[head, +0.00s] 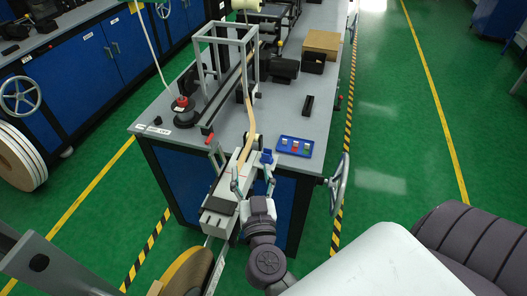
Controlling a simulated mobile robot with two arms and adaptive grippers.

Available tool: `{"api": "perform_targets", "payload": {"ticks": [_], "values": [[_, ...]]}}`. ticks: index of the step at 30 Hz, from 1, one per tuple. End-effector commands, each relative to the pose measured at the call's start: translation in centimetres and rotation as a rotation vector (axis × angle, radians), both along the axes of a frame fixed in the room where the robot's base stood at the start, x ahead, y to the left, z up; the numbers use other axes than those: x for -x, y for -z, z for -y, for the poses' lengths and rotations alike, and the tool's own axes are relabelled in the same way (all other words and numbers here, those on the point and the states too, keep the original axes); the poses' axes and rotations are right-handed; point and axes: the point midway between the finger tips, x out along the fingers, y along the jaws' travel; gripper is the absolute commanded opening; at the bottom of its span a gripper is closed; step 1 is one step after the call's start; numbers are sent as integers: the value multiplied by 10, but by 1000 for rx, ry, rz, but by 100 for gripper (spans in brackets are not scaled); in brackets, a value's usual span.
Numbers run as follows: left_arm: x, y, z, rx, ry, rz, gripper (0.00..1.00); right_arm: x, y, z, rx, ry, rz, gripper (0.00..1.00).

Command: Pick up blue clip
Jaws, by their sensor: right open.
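A small blue clip (266,157) is at the near edge of the grey machine table (232,117), just right of the tan tape strip (250,125). My right gripper (254,182) is open, its two fingers spread and pointing away from me toward the table edge. The blue clip is just beyond the fingertips, nearer the right finger. I see nothing between the fingers, and cannot tell whether the right finger touches the clip. My left gripper is not in view.
A blue tray (295,146) with small coloured pieces lies right of the clip. A white rail (222,200) juts out left of the gripper, above a large tape roll (187,272). A handwheel (339,183) is on the table's right side. Green floor is free at the right.

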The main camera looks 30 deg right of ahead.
Motion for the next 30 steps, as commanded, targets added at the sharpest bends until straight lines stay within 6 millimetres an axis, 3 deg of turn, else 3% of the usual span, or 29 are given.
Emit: {"api": "perform_targets", "payload": {"ticks": [3,8,19,30], "values": [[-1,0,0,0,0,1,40,11,32,19,-37,154,-131,64],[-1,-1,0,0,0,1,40,16,52,30,-53,231,-224,64],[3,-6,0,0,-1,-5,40,-35,64,71,-51,237,-229,64],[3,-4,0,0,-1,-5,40,-65,76,88,-52,236,-228,64]]}}
